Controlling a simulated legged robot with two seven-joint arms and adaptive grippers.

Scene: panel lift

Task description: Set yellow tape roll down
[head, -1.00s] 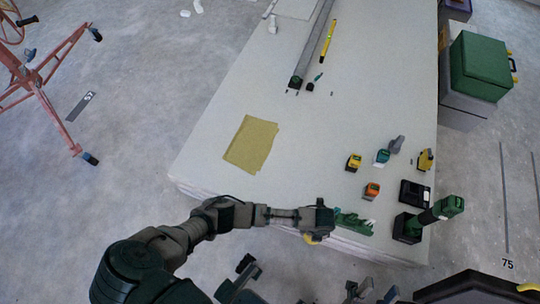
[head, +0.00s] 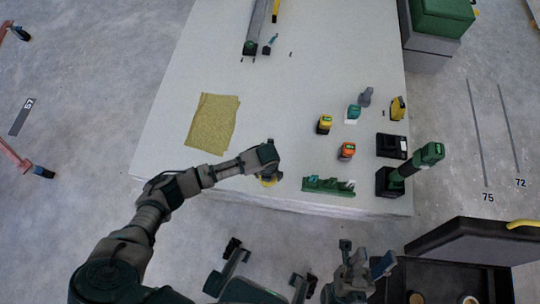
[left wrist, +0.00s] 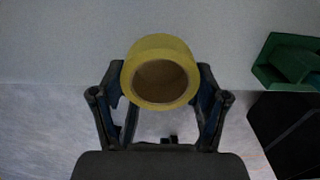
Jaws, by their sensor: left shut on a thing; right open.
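The yellow tape roll (left wrist: 187,52) is held between the two fingers of my left gripper (left wrist: 160,86) in the left wrist view, its round opening facing the camera. In the head view the left gripper (head: 266,168) is over the front edge of the white panel-topped table (head: 275,110), with the tape roll (head: 268,182) partly hidden beneath it. I cannot tell whether the roll touches the surface. My right gripper (head: 366,256) is open and empty, low in front of the table.
A green rack (head: 328,186) lies right of the tape roll. Several small tools, a black tray (head: 391,146) and a green-and-black tool (head: 412,168) stand further right. A tan sheet (head: 213,122) lies to the left. The middle of the surface is clear. A dark open case (head: 470,243) is at lower right.

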